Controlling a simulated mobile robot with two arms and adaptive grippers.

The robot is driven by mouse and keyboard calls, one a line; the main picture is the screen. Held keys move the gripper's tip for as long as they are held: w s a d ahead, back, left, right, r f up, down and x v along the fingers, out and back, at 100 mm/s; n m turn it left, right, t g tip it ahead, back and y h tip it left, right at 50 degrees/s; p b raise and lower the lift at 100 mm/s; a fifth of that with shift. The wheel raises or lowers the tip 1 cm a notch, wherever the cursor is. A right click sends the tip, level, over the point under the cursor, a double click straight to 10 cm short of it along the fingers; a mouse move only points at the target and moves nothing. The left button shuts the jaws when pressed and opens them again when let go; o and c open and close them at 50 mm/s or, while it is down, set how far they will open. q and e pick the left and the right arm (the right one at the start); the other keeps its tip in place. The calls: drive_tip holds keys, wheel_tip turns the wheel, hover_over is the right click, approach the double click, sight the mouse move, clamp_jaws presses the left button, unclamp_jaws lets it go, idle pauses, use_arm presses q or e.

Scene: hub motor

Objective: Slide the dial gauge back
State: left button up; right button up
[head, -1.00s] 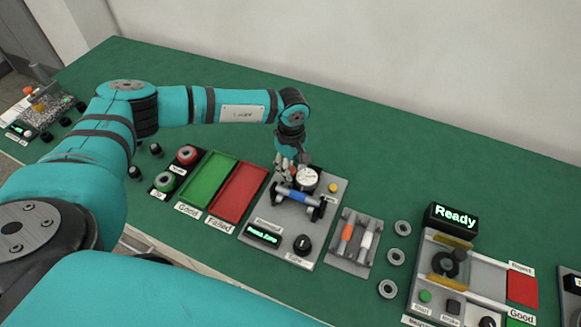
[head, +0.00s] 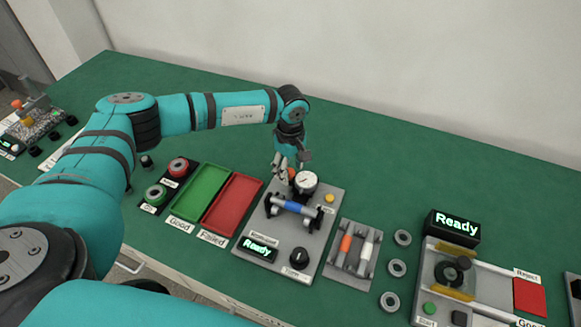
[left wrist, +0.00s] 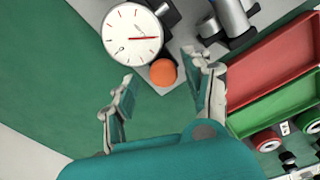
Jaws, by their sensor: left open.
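The dial gauge (head: 306,181), with a round white face, stands at the back of a grey fixture plate (head: 268,230). In the left wrist view its dial (left wrist: 132,35) shows a red needle. An orange ball knob (left wrist: 163,72) sits beside the dial; it also shows in the head view (head: 292,174). My left gripper (head: 283,171) is behind and left of the gauge. In the left wrist view its open fingers (left wrist: 166,82) are on either side of the knob; contact cannot be told. A shaft with a blue band (head: 292,207) lies on black supports in front of the gauge. My right gripper is not in view.
A green tray (head: 187,212) and red tray (head: 212,227) lie left of the fixture. The fixture display (head: 258,248) reads Ready. A holder with orange and white pens (head: 350,248) and several grey rings (head: 397,268) lie right. Green table is clear behind.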

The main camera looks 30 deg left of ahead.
sight(291, 170)
use_arm(q)
wheel_tip(291, 170, up, 12)
idle(0.5)
drive_tip(key=shift+f, duration=0.1)
